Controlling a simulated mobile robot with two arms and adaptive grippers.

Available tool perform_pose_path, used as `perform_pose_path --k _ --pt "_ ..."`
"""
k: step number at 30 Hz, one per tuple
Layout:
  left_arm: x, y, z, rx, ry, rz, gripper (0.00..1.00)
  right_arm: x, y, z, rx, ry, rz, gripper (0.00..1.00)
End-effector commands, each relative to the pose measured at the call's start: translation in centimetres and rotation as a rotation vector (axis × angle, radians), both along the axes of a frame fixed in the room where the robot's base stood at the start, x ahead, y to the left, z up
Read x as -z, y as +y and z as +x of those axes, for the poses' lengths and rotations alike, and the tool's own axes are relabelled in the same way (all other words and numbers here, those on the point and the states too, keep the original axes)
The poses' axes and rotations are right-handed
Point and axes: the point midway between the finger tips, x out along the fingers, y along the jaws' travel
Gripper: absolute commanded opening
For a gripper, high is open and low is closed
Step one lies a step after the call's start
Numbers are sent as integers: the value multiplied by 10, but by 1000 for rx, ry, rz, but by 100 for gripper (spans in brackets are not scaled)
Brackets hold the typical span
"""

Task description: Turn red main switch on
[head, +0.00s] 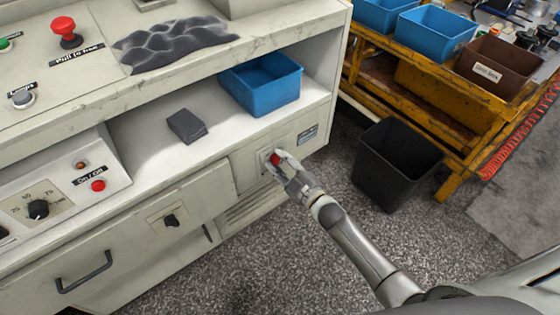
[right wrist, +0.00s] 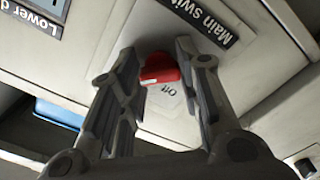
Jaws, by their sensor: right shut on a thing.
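The red main switch (head: 274,158) is on the front panel of the grey cabinet, below the shelf's right end. My right gripper (head: 281,162) reaches it from the lower right and partly covers it. In the right wrist view the red knob (right wrist: 160,68) sits between the two fingertips of the right gripper (right wrist: 157,56), which is shut on it. An "Off" label shows next to the knob, and a partly hidden "Main swi..." label (right wrist: 210,32) lies beyond one finger. My left gripper is not in view.
A blue bin (head: 262,88) and a dark block (head: 187,126) are on the shelf above. A black bin (head: 397,165) stands on the floor at the right, beside a yellow cart (head: 450,150). A drawer handle (head: 85,272) sticks out at lower left.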

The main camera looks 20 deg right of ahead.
Motion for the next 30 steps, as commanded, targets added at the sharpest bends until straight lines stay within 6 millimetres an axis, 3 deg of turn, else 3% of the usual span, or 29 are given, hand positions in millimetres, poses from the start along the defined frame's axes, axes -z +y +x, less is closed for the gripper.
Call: perform_pose_path --k 14,15,19,30 --pt "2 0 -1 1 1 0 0 1 0 0 1 7 13 8" --pt "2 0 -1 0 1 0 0 1 0 0 1 7 13 37" --pt "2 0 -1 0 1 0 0 1 0 0 1 6 11 54" --pt "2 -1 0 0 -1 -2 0 1 -1 -3 0 5 11 54"
